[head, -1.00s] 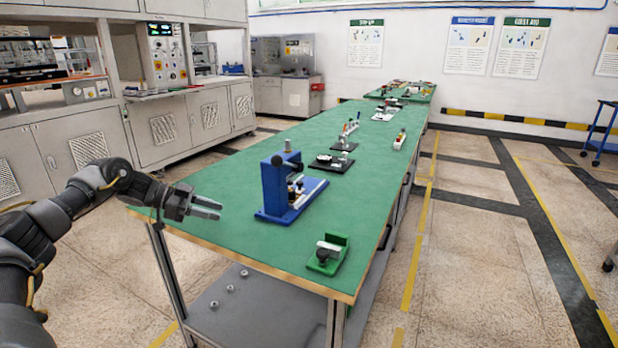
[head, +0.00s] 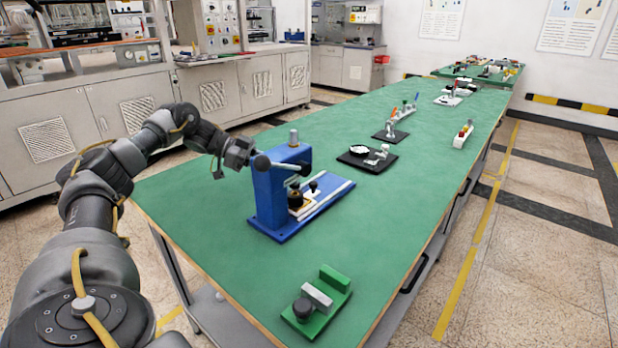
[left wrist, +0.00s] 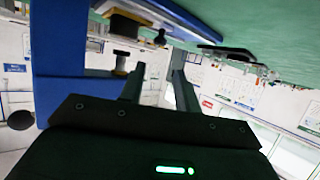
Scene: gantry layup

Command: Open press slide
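Blue press parts (left wrist: 58,50) and a black knob (left wrist: 160,38) show close by. My right gripper is out of view.
A green fixture (head: 322,298) with a grey block and dark knob sits at the near bench edge. A black plate with parts (head: 366,160) and other small fixtures stand farther along the bench (head: 215,250). The bench surface left of the press is clear.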

